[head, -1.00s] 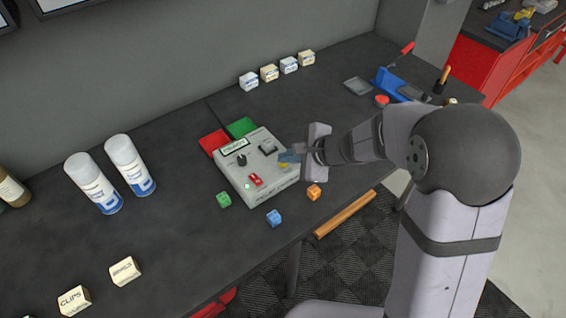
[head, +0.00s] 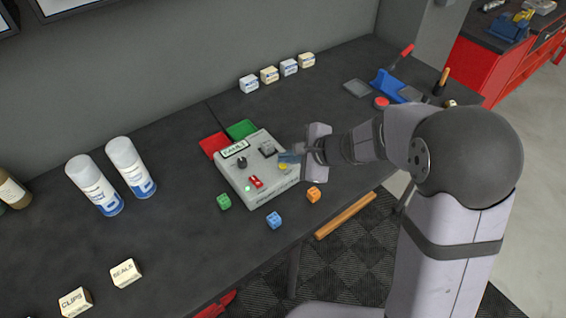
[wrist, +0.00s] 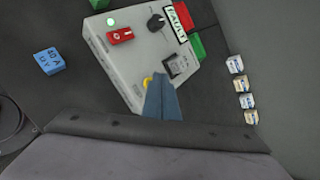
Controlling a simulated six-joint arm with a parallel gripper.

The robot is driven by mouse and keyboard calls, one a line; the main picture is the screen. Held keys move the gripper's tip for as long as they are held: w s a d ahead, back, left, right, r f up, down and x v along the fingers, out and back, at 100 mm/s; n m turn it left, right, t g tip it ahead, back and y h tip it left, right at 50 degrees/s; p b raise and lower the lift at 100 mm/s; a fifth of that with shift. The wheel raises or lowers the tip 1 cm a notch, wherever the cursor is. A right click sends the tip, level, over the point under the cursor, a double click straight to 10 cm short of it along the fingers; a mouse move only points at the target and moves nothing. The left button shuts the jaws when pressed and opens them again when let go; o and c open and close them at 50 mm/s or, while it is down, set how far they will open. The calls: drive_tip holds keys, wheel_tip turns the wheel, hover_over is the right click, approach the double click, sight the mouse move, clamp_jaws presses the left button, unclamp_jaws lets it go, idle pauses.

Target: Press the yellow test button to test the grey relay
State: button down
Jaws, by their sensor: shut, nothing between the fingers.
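The grey tester box (head: 236,181) sits on the dark bench. Its yellow test button (head: 283,167) is near the right edge, and part of it also shows in the wrist view (wrist: 147,82). The grey relay (head: 268,149) sits in a dark socket on the box top, also in the wrist view (wrist: 177,62). The box's display (wrist: 177,21) reads FAULT. My gripper (head: 284,157) is shut and empty, its blue fingertips right at the button, partly hiding it in the wrist view. I cannot tell whether they touch it.
The box also has a red switch (head: 256,182), a black knob (head: 241,162) and a lit green lamp (head: 247,188). Red (head: 211,144) and green (head: 241,129) trays lie behind it. Green (head: 223,201), blue (head: 274,220) and orange (head: 313,194) relays lie in front.

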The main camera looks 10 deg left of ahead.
drive_tip(key=shift+r, duration=0.35)
wheel_tip(320, 180, up, 5)
drive_tip(key=p, duration=0.4)
idle(0.3)
drive_tip(key=shift+a, duration=0.1)
idle(0.7)
